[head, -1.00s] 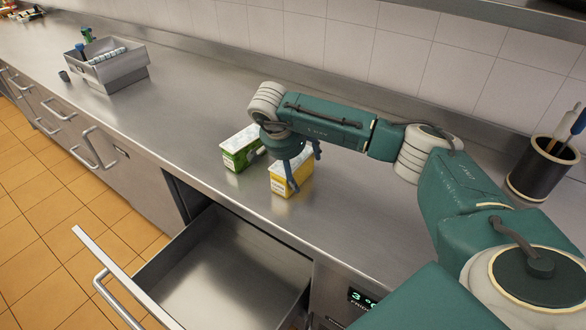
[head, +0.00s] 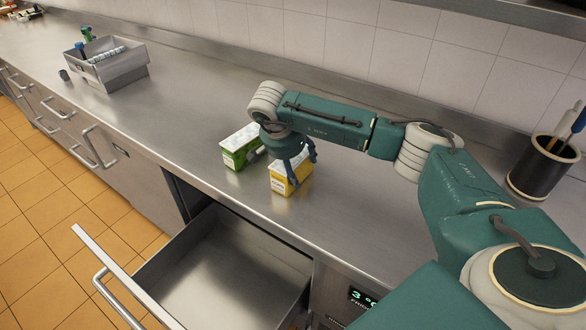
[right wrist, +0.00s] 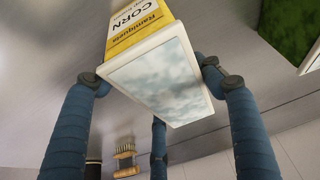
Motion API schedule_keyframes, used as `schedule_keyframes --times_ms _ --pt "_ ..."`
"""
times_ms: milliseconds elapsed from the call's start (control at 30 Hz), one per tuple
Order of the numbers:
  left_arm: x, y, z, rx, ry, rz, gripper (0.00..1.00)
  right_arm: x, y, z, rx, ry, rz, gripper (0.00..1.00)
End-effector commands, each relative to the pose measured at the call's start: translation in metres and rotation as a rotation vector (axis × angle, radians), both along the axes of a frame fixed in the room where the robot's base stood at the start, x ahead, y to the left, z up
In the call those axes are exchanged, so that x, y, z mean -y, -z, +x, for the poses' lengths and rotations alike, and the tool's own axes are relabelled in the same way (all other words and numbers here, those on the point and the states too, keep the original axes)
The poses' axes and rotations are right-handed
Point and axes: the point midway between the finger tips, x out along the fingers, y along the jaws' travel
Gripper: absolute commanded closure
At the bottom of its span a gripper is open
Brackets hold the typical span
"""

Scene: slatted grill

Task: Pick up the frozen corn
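The frozen corn is a yellow box with a pale top (head: 279,183), standing on the steel counter near its front edge. In the right wrist view its yellow side reads CORN (right wrist: 138,22). My right gripper (head: 297,170) comes down over the box from above. In the right wrist view the blue fingers (right wrist: 155,85) close in around its top, with the tips at its sides and appearing to touch it. The box still stands on the counter. My left gripper is not in view.
A green box (head: 238,150) stands close to the left of the corn. An open, empty drawer (head: 215,265) is below the counter front. A grey metal bin (head: 118,68) stands far left, a dark utensil holder (head: 541,168) at right. The counter between bin and boxes is clear.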

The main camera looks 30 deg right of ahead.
Motion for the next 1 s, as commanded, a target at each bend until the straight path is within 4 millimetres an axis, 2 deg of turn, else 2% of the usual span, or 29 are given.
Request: schedule_keyframes --times_ms 33,167,200,467,567,633,767,867,1000 --pt "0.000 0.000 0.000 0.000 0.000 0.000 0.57 0.000 0.000 0.000 0.000 0.000 0.000 0.53" --pt "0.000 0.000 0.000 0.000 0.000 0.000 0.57 0.000 0.000 0.000 -0.001 0.000 0.000 0.79" --pt "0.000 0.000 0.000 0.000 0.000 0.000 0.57 0.000 -0.001 0.001 0.002 0.000 0.000 0.82" --pt "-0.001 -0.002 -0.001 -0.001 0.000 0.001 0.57 0.000 -0.003 0.001 0.002 0.000 0.000 0.82" --pt "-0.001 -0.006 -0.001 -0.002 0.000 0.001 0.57 0.000 -0.008 0.001 0.002 0.000 0.000 0.82" --pt "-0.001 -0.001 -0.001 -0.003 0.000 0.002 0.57 0.000 -0.013 0.002 0.005 0.000 -0.001 0.82" --pt "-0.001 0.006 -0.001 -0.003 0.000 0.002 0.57 0.001 -0.034 0.002 0.009 0.001 -0.001 0.82" --pt "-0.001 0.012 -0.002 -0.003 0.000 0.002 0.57 0.001 -0.058 0.003 0.011 0.001 -0.001 0.82" --pt "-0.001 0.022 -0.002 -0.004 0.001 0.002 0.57 0.000 -0.101 0.003 0.013 0.000 0.001 0.82"
